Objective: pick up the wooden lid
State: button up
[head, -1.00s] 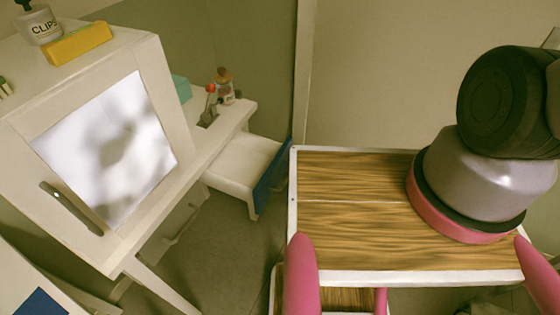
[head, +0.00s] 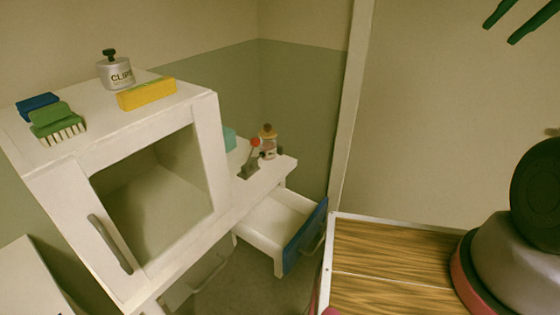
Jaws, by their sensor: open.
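A small glass bottle (head: 268,147) with a tan, wood-like top (head: 267,130) stands on the white side shelf in the head view, near the middle of the picture. It is small here, and I cannot be sure that this top is the wooden lid. My gripper (head: 500,34) shows at the upper right edge as two dark green fingers, apart and empty. It is far to the right of the bottle and higher in the picture, touching nothing.
A white cabinet (head: 72,178) with a window-like front bears a CLIPS bottle (head: 116,72), a yellow block (head: 147,94), a green brush (head: 57,122) and a blue block (head: 37,105). A red-topped item (head: 254,143) stands beside the bottle. A blue-fronted drawer (head: 304,237) is pulled out below.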

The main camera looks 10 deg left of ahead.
aim_at(268, 132)
jog(key=u, duration=0.4)
jog(key=i+l+u, duration=0.1)
jog(key=u, duration=0.25)
jog(key=i+u, duration=0.1)
jog(key=u, duration=0.3)
jog(key=l+u, duration=0.15)
jog(key=u, duration=0.2)
